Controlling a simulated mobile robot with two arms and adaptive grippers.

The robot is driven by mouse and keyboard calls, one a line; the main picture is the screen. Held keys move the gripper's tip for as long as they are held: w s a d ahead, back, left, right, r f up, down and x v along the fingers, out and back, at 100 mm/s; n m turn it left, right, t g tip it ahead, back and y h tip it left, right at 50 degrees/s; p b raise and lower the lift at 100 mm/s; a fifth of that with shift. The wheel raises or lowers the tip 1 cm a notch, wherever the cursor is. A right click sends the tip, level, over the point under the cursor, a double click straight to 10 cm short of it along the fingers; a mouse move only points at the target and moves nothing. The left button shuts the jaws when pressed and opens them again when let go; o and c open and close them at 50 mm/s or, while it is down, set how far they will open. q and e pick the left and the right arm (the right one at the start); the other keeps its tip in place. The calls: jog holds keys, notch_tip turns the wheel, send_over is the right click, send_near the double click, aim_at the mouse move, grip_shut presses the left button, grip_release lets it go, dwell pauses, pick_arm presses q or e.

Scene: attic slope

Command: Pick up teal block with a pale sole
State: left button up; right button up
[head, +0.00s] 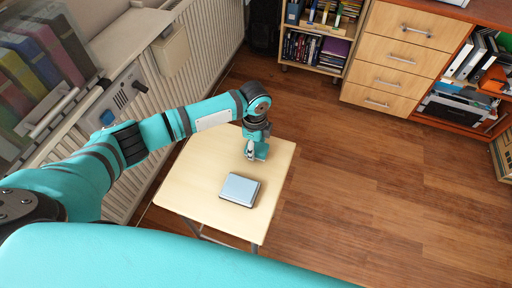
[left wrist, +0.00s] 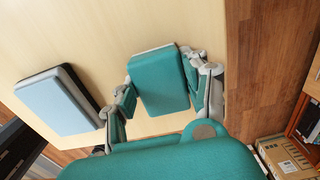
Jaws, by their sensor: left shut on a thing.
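The teal block with a pale sole (left wrist: 160,78) sits between the fingers of my left gripper (left wrist: 160,88) in the left wrist view, its pale edge showing along the far side. My left gripper is shut on it, with one finger on each side. In the head view my left gripper (head: 255,155) points down over the small wooden table (head: 190,180), and the teal block (head: 261,151) shows only partly at its fingertips. I cannot tell whether the block touches the tabletop. My right gripper is not in view.
A light blue block with a dark base (head: 240,189) lies on the table near the gripper, also seen in the left wrist view (left wrist: 56,98). A radiator (head: 205,45) runs along the left. Drawers (head: 395,55) and shelves stand behind. Floor (head: 370,190) to the right is clear.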

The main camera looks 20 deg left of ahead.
pick_arm(q)
jog(key=shift+r, duration=0.1)
notch_tip(320, 180, up, 4)
jog(key=shift+f, duration=0.2)
jog(key=s+d, duration=0.1)
jog(key=s, duration=0.3)
jog(key=s+d, duration=0.1)
jog(key=s, duration=0.4)
jog(key=s+d+r, duration=0.1)
jog(key=s, duration=0.4)
jog(key=shift+s+d, duration=0.25)
jog(key=shift+s+d+r, duration=0.1)
jog(key=shift+s, duration=0.45)
